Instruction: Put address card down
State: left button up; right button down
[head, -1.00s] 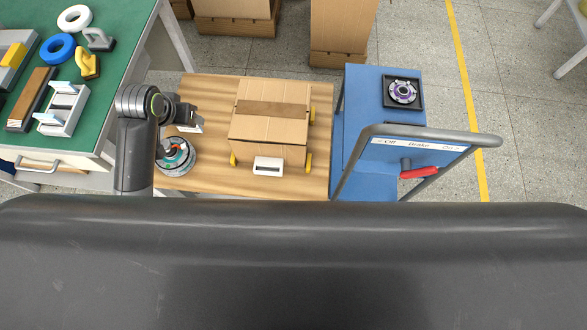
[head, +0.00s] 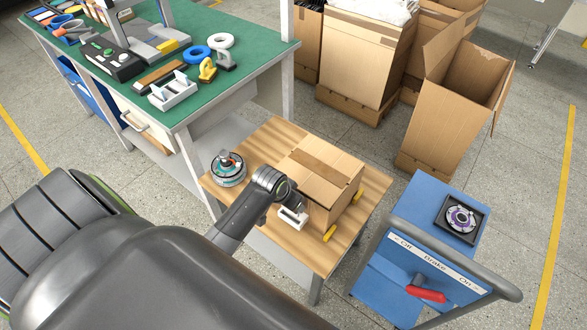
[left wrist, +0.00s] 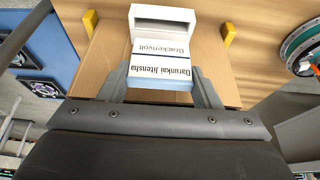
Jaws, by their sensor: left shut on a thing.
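My left gripper (head: 291,206) is at the near side of a closed cardboard carton (head: 320,172), by a white open-fronted holder (head: 293,217). In the left wrist view the left gripper (left wrist: 161,76) is shut on a white address card (left wrist: 162,68) printed "Darumkai Jitensha", with a pale blue edge. Just beyond it lies another white label face (left wrist: 160,47) reading "Brackenvolt", below the dark slot of the white holder (left wrist: 173,14). I cannot tell whether the held card touches these. My right gripper is out of view.
A hub motor (head: 228,168) is at the table's left. A blue cart (head: 425,205) stands right, a green workbench (head: 225,75) behind left.

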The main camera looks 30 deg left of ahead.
pick_arm(q)
notch_tip(320, 180, down, 2)
jog(key=shift+f, duration=1.8)
jog(key=shift+f+b, duration=0.1)
jog(key=shift+b, duration=0.2)
jog(key=o, duration=0.9)
jog(key=shift+o, duration=0.2)
jog(key=shift+s+r, duration=0.15)
jog(key=shift+r, duration=0.45)
jog(key=p+v, duration=0.1)
jog(key=v, duration=1)
jog(key=shift+p, duration=0.4)
jog(key=shift+s+f, duration=0.1)
